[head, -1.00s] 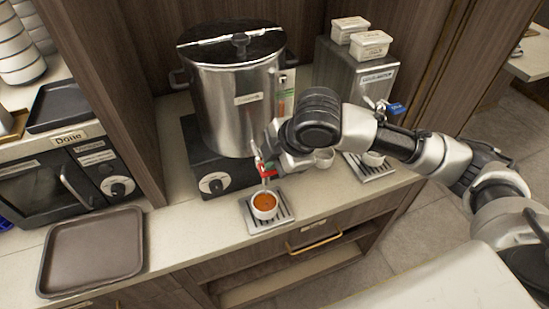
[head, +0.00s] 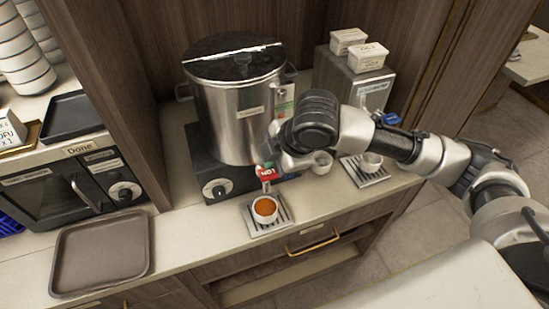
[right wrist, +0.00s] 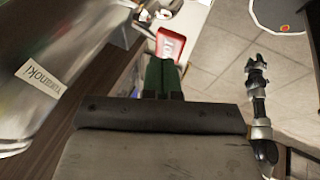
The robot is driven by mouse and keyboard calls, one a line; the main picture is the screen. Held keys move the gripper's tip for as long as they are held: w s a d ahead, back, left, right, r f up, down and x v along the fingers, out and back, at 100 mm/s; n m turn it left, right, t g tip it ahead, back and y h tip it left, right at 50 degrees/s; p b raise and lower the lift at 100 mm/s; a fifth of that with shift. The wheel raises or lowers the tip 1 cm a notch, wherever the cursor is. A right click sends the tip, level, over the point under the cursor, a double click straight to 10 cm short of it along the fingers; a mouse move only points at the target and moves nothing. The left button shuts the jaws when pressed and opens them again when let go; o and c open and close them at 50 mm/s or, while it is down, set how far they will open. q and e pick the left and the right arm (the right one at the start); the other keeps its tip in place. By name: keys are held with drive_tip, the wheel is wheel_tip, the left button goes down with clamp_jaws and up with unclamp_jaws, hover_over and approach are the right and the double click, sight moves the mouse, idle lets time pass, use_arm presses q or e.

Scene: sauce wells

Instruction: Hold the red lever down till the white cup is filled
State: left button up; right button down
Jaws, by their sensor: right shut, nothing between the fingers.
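The white cup (head: 265,209) stands upright on a slotted drip tray (head: 251,218) under the pot's tap. It holds orange-brown sauce close to its rim. The red lever (head: 268,174) sits on the tap of the big steel pot, above the cup, and its lettered face shows. My right gripper (head: 276,160) is shut and empty at the lever, partly hidden by its own wrist. In the right wrist view, its green fingers (right wrist: 161,76) point at the red lever (right wrist: 171,44); I cannot tell whether they touch it.
The steel pot (head: 229,120) stands on a black heater with a knob. An empty brown tray (head: 100,252) lies at the left. A drawer with a brass handle (head: 313,244) is below the counter.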

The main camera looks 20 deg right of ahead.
wheel_tip(320, 180, up, 2)
drive_tip(key=shift+r+p, duration=0.1)
drive_tip(key=shift+p, duration=0.5)
drive_tip(key=shift+s+r, duration=0.1)
drive_tip(key=shift+r, duration=0.15)
use_arm(q)
drive_tip(key=shift+s+b, duration=0.3)
drive_tip(key=shift+b, duration=0.95)
use_arm(e)
wheel_tip(320, 180, up, 9)
drive_tip(key=d, duration=0.2)
drive_tip(key=shift+s+d, duration=0.15)
drive_tip(key=shift+d, duration=0.25)
drive_tip(key=shift+f, duration=0.15)
